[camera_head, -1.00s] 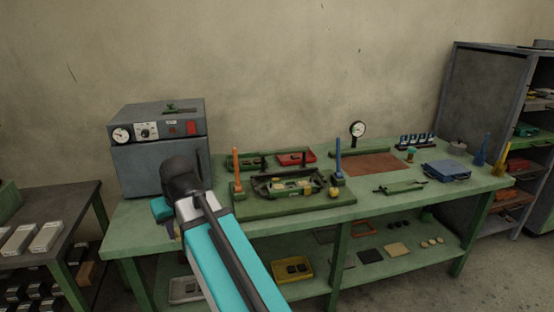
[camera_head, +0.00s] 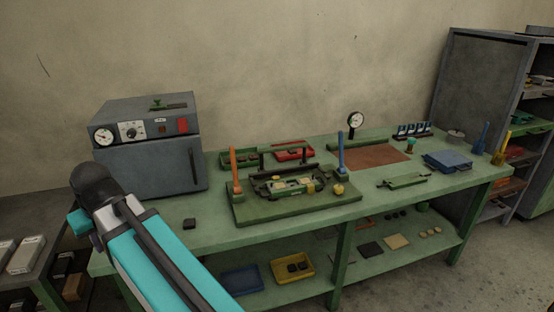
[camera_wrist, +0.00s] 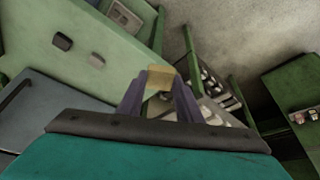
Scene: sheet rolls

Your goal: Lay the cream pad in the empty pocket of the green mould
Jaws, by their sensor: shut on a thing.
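My gripper (camera_wrist: 158,98) has its two purple-grey fingers shut on a small cream pad (camera_wrist: 161,76) in the wrist view. The pad sticks out past the fingertips. In the head view the fingers and pad are hidden behind my arm, which is left of the bench, in front of the grey oven. The green mould (camera_head: 262,189) appears to be the dark green frame with yellowish pieces on the bench, between an orange post and a blue post. It is well to the right of my arm. Its pockets are too small to make out.
A grey oven (camera_head: 150,160) stands at the bench's left end. A small dark block (camera_head: 189,223) lies on the bare front of the green bench (camera_head: 225,236). A red tray (camera_head: 294,151) and dial gauge (camera_head: 356,120) stand behind. A side table (camera_head: 22,225) is at left.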

